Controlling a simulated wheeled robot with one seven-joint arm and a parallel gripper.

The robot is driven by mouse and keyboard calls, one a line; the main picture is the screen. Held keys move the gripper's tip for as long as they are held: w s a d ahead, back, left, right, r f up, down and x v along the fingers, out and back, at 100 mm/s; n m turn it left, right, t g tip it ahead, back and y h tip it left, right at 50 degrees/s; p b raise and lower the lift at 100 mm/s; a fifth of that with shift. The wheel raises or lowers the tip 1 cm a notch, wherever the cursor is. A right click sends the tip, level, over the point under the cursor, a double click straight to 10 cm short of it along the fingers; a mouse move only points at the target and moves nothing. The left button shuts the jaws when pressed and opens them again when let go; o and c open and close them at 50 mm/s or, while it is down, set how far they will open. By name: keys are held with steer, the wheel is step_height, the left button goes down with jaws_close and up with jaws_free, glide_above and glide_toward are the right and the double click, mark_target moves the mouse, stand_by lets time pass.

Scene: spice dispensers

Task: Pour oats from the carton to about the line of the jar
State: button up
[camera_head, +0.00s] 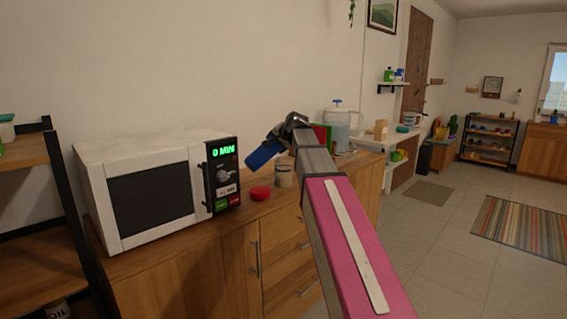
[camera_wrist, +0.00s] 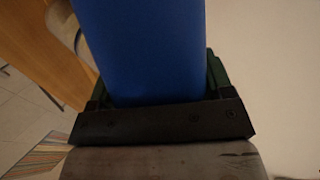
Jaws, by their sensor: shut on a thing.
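The blue carton (camera_head: 263,154) is held in my gripper (camera_head: 280,133) above the counter, tilted with its far end down to the left. In the wrist view the carton (camera_wrist: 145,50) fills the space between the fingers (camera_wrist: 157,92), which are shut on it. The jar (camera_head: 283,174), small and pale, stands upright on the counter just right of and below the carton's low end. Its line and fill level are too small to tell. I see no oats falling. The carton's opening cannot be made out.
A red round lid (camera_head: 260,193) lies on the counter in front of the jar. A white microwave (camera_head: 150,187) stands to the left. A clear dispenser (camera_head: 340,125) and a red-and-green item (camera_head: 323,137) are behind my arm at right.

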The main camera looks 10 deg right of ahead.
steer(key=shift+w+d+f+m+y+p, duration=0.15)
steer(key=shift+d+f+m+y+p, duration=0.15)
steer(key=shift+y+p, duration=0.2)
stand_by(0.5)
steer(key=shift+w+d+r+m+g+y, duration=0.15)
steer(key=shift+d+m+g+y, duration=0.25)
steer(key=shift+m, duration=0.1)
stand_by(0.8)
steer(key=shift+w+d+r+m+y+p, duration=0.1)
steer(key=shift+w+d+m+y+p, duration=0.1)
steer(key=shift+d+y+p, duration=0.25)
steer(key=shift+w+d+m+y+p, duration=0.15)
steer(key=shift+d+m+y, duration=0.1)
steer(key=shift+d, duration=0.25)
stand_by(0.8)
steer(key=shift+w+d+m+y+p, duration=0.15)
steer(key=shift+d+m+y+p, duration=0.25)
steer(key=shift+m+y+p, duration=0.15)
stand_by(3.1)
